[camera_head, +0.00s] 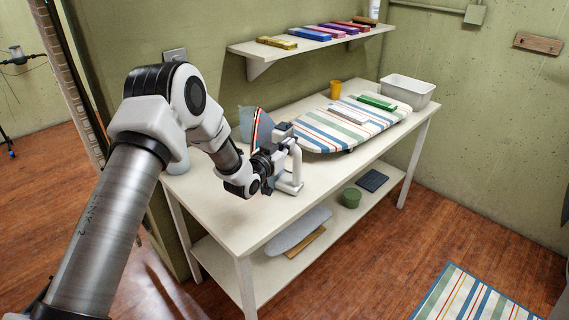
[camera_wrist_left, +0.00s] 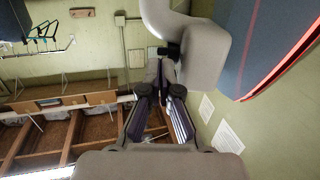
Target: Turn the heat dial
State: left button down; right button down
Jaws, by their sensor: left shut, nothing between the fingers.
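An iron (camera_head: 259,126) with a dark plate and red edge stands upright on the table's near left part. Its pale handle (camera_head: 296,165) shows beside my left gripper. In the left wrist view, the iron's grey handle (camera_wrist_left: 192,48) arches close over the fingers, and its dark, red-edged plate (camera_wrist_left: 262,45) fills the upper right. My left gripper (camera_head: 279,140) is shut and empty, its fingertips at the iron's handle; it also shows in the wrist view (camera_wrist_left: 160,66). A small black part (camera_wrist_left: 172,50) sits by the fingertips; I cannot tell whether it is the heat dial or whether they touch.
A striped ironing board (camera_head: 325,138) lies on the white table (camera_head: 225,205) to the right, with a green block (camera_head: 377,102) on it. A yellow cup (camera_head: 335,89) and white bin (camera_head: 408,91) stand behind. A wall shelf (camera_head: 300,52) overhangs the back. The table's front edge is clear.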

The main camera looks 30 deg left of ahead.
pick_arm(q)
jog(key=shift+w+f+t, duration=0.15)
jog(key=shift+f+t, duration=0.1)
jog(key=shift+t, duration=0.05)
jog(key=shift+w+f, duration=0.15)
pick_arm(e)
jog(key=shift+w+f, duration=0.2)
jog(key=shift+f, duration=0.75)
